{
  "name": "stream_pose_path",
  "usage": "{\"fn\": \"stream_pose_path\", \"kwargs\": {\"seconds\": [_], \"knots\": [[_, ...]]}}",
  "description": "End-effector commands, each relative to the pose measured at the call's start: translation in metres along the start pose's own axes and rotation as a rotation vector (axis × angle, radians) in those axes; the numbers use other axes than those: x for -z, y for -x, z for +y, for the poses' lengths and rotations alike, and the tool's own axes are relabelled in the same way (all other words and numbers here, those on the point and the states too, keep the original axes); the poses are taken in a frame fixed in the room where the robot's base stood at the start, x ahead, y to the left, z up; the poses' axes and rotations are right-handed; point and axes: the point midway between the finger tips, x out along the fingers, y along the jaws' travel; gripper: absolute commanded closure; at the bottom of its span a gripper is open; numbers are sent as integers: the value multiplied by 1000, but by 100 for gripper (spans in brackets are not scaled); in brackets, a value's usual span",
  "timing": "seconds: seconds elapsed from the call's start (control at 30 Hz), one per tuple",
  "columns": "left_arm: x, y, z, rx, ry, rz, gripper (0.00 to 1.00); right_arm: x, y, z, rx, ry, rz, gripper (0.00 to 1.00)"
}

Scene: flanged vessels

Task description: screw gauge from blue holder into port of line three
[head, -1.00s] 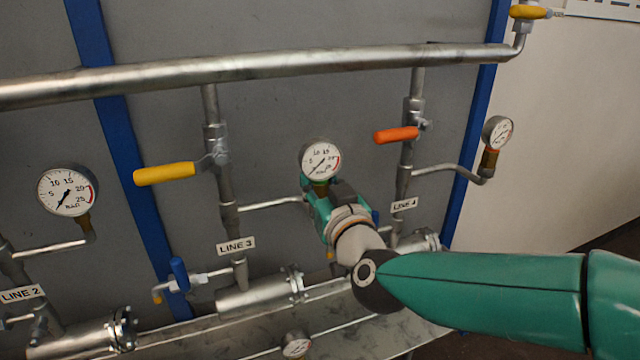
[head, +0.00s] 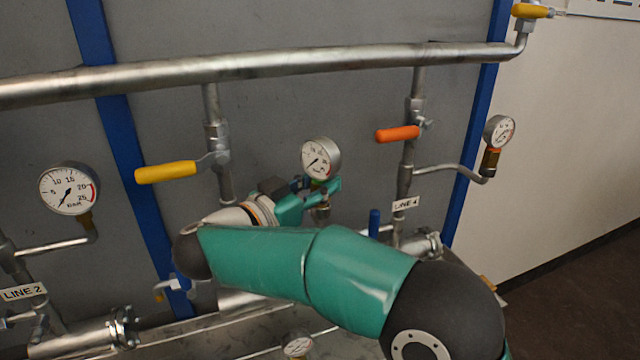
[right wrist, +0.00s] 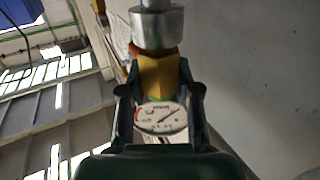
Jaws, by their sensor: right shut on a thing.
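A round white-faced gauge (head: 320,158) stands upright above the branch of line three, and my right gripper (head: 318,188) is shut on it just below the dial, reaching in from the left. In the right wrist view, the gauge dial (right wrist: 162,118) lies between the fingers, with its brass fitting (right wrist: 158,76) lined up with a metal port collar (right wrist: 157,28). The two appear to meet, but thread depth cannot be told. The line three pipe (head: 226,185) shows above my arm; its label and most of its branch are hidden. No blue holder can be made out. My left gripper is out of view.
Line four's gauge (head: 499,131) and orange lever (head: 397,134) are at right. Line three's yellow lever (head: 166,172) and line two's gauge (head: 68,189) are at left. Another gauge (head: 298,344) is low in front. A blue handle (head: 374,223) stands near my arm.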

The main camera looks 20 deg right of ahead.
Motion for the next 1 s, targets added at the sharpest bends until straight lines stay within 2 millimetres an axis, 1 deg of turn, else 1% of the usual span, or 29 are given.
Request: {"fn": "stream_pose_path", "kwargs": {"seconds": [0.03, 0.1, 0.2, 0.47, 0.57, 0.67, 0.9, 1.0], "knots": [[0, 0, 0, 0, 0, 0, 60, 3, 0, 0, 4, -5, 6, 65], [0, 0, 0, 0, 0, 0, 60, 3, 0, 0, 4, -5, 5, 53], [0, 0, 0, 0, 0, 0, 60, 2, 0, 0, 4, -4, 4, 39], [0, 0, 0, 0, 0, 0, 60, 1, 0, 0, 4, -2, 2, 39], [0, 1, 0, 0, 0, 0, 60, 1, 3, 0, 5, -3, 3, 39], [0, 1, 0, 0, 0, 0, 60, 1, 12, -1, 6, -3, 3, 39], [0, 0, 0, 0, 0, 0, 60, 0, 50, -1, 8, -3, 4, 39], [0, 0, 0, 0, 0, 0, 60, 0, 63, -1, 7, -3, 3, 39]]}}
